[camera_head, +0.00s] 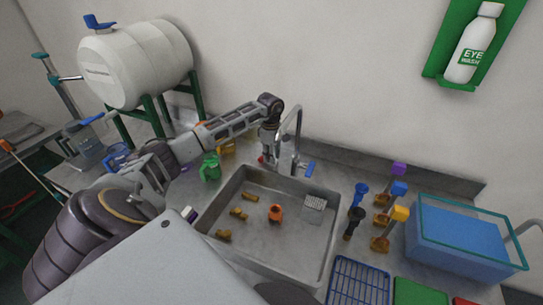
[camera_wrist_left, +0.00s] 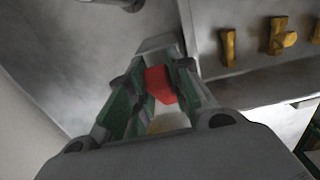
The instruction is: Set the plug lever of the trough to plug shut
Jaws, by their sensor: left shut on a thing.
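The trough (camera_head: 268,242) is a metal sink set in the steel counter; it also shows in the left wrist view (camera_wrist_left: 262,85). My left gripper (camera_head: 268,155) points down at the trough's back left edge, beside the tap. In the left wrist view, the green-lined fingers of my left gripper (camera_wrist_left: 158,72) are closed around a red handle (camera_wrist_left: 160,84), which looks like the plug lever. In the head view only a bit of red shows at the fingertips. The lever's base and angle are hidden. My right gripper is not in view.
The tap (camera_head: 296,135) with a blue handle (camera_head: 309,168) stands just right of my left gripper. Several brass fittings and an orange piece (camera_head: 275,213) lie in the trough. A green jug (camera_head: 210,167) stands left of it. Coloured valves and a blue tub (camera_head: 458,238) are at the right.

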